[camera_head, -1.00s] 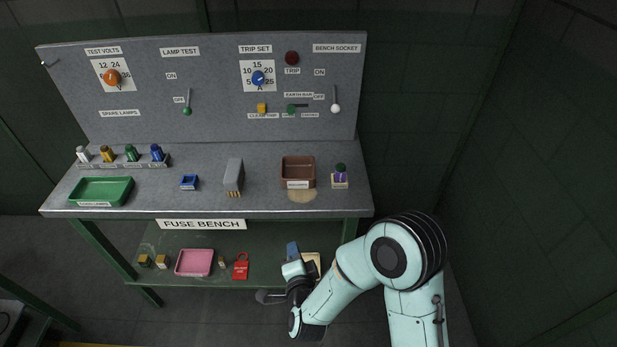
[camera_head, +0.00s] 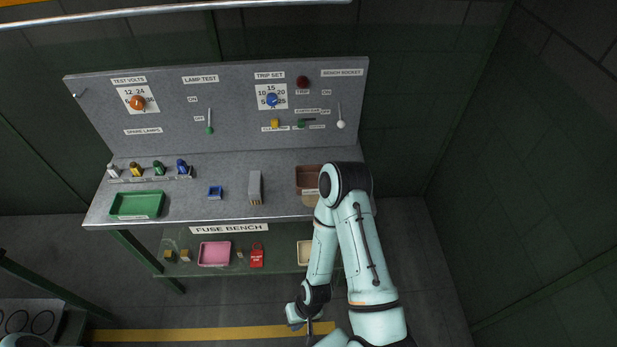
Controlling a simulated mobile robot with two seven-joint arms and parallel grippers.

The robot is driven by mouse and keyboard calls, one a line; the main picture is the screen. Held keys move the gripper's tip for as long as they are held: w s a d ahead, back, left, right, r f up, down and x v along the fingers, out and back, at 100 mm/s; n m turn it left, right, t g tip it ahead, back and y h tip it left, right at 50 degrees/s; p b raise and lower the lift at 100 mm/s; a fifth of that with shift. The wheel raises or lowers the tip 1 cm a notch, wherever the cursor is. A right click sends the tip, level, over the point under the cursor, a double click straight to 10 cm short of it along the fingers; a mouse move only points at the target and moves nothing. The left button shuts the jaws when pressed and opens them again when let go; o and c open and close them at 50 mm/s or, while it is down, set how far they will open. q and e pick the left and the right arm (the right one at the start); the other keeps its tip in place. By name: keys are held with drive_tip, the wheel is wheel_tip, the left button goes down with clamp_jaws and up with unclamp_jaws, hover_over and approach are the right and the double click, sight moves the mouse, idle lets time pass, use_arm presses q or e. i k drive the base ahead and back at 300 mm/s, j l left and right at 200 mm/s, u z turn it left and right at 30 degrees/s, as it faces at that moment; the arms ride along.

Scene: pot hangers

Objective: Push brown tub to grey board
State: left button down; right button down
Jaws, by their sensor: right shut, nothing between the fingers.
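The brown tub (camera_head: 307,179) sits on the right part of the bench top, partly hidden behind my right arm. The grey board (camera_head: 235,108) stands upright along the back of the bench, and a strip of bench top separates it from the tub. My right gripper (camera_head: 308,326) is shut and empty, low in front of the bench, well below and apart from the tub. My left gripper is not in view.
A green tray (camera_head: 137,205), a small blue tub (camera_head: 215,192) and a grey block (camera_head: 255,187) stand on the bench top (camera_head: 235,165). A pink tray (camera_head: 214,253) and a red tag (camera_head: 257,256) are on the lower shelf. Knobs and levers stick out of the board.

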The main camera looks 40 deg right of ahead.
sight(307, 176)
drive_tip(key=j+z, duration=0.1)
drive_tip(key=z, duration=0.25)
drive_tip(key=i+j+z, duration=0.1)
drive_tip(key=z, duration=0.6)
